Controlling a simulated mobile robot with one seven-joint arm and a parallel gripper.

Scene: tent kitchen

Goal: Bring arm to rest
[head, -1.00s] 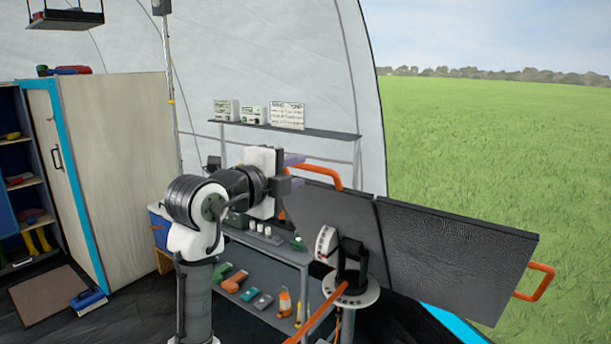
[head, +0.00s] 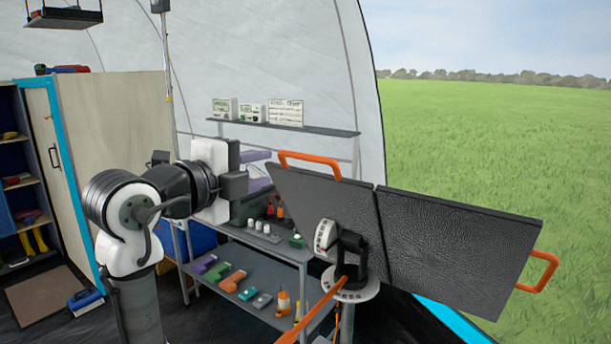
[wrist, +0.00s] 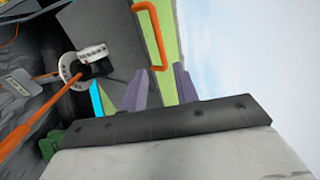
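My gripper (head: 261,170) is left of the middle in the head view, at the end of my bent arm. Its two purple fingers point right and are spread apart with nothing between them. In the wrist view the open fingers (wrist: 160,90) show with a gap between them. A dark two-part panel (head: 455,252) with orange handles stands to the right. Its upper left handle (head: 311,158) is just right of the fingertips in the head view, with a gap between them. The handle also shows in the wrist view (wrist: 149,33), beyond the fingers.
A round-topped stand (head: 351,284) with an orange lever is in front of the panel. Behind my gripper is a grey shelf rack (head: 285,131) with tools and small boxes. A wooden cabinet (head: 115,140) stands at the left. Open grass lies beyond the tent at the right.

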